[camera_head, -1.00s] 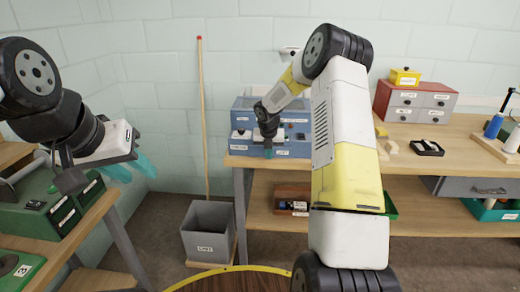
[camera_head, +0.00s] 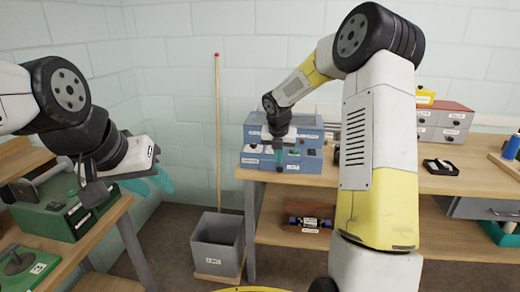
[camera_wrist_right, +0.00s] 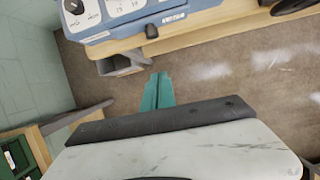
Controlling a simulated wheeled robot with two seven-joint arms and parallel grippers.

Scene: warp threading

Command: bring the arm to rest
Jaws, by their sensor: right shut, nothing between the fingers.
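My right arm spans the middle of the head view. Its gripper (camera_head: 279,156) points down in front of the blue box unit on the back bench. In the right wrist view its two teal fingers (camera_wrist_right: 158,91) lie together, shut with nothing between them, over open floor. My left gripper (camera_head: 150,184) is at the left in the head view, above the side bench. Its two teal fingers show apart and I see nothing between them.
The blue unit (camera_head: 312,162) stands on the wooden back bench (camera_head: 420,183). A grey bin (camera_head: 216,244) stands on the floor beside a tall pole (camera_head: 218,130). A green machine (camera_head: 55,212) sits on the left bench. A black tray (camera_head: 440,167) lies at the right.

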